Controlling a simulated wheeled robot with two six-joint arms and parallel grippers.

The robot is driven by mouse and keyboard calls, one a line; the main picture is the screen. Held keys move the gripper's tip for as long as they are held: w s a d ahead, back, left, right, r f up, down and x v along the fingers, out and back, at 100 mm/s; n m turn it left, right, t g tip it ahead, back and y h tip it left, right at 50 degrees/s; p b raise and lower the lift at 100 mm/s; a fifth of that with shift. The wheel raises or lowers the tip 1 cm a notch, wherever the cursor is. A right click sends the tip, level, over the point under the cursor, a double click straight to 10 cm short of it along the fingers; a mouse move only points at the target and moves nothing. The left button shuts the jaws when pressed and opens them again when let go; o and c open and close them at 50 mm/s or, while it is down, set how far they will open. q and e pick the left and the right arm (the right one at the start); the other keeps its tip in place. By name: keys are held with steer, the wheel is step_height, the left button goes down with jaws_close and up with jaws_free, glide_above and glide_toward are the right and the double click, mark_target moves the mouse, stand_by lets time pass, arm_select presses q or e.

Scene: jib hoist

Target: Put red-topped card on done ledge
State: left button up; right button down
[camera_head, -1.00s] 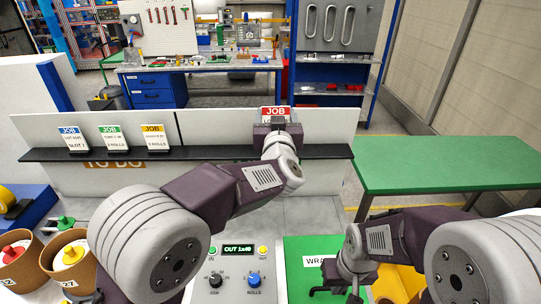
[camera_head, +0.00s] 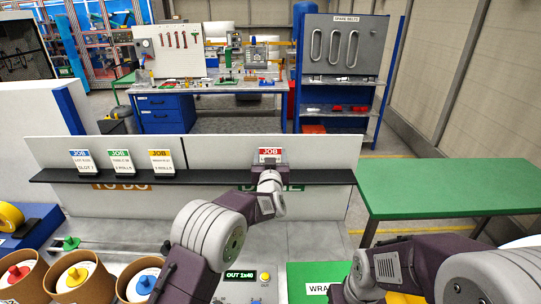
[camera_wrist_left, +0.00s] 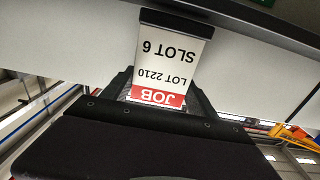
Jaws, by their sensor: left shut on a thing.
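The red-topped card (camera_head: 270,154) stands at the right part of the black ledge, in front of the white board. In the left wrist view the card (camera_wrist_left: 170,62) shows upside down, reading "JOB LOT 2210 SLOT 6", with its far end close to the dark ledge (camera_wrist_left: 235,12). My left gripper (camera_head: 270,166) is shut on the card. The done ledge (camera_head: 318,178) is the right part of the black shelf; its green label is mostly hidden behind my left arm. My right gripper (camera_head: 345,292) is low at the right, its fingers mostly out of sight.
Blue (camera_head: 82,160), green (camera_head: 120,160) and yellow-topped (camera_head: 161,160) cards stand on the left part of the shelf, above the "TO DO" label. Several brown pots (camera_head: 78,275) stand at the lower left. A green table (camera_head: 445,187) is at the right.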

arm_select(q)
steer(key=shift+w+a+f, duration=0.1)
steer(key=shift+a+f, duration=0.05)
steer(key=shift+f, duration=0.1)
steer(key=shift+f+b, duration=0.2)
steer(key=shift+b, duration=0.1)
steer(key=o, duration=1.4)
steer(key=shift+r, duration=0.1)
steer(key=shift+o, duration=0.2)
steer(key=shift+r, duration=0.15)
steer(key=s+b, duration=0.5)
steer(key=s, duration=0.7)
